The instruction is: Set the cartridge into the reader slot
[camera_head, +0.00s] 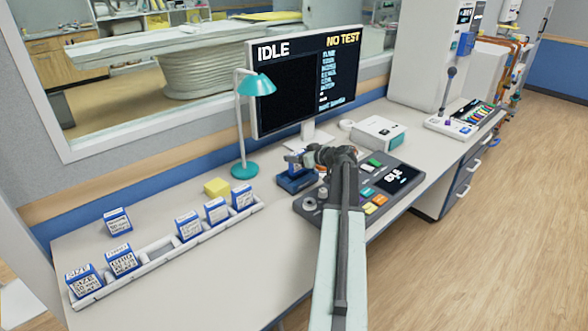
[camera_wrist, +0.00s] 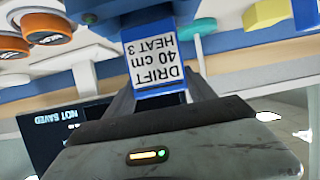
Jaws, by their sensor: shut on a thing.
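My gripper (camera_head: 322,156) is shut on a blue-and-white cartridge (camera_wrist: 158,60). In the wrist view, its label reads "DRIFT 40 cm HEAT 3", upside down, between my two fingers (camera_wrist: 160,92). The dark blue reader (camera_head: 296,183) stands on the desk left of the control panel, and the cartridge (camera_head: 293,160) shows just above it. In the wrist view, the far end of the cartridge meets the dark blue reader (camera_wrist: 112,10), which has a green spot. The slot is hidden, so I cannot tell whether the cartridge is inside it.
A white rack (camera_head: 155,250) at the left holds several cartridges, with a gap in its middle. One cartridge (camera_head: 117,221) stands behind it. A yellow block (camera_head: 216,187), a teal lamp (camera_head: 246,170) and a monitor (camera_head: 290,95) reading "IDLE" and "NO TEST" stand near. The control panel (camera_head: 330,212) is under my arm.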

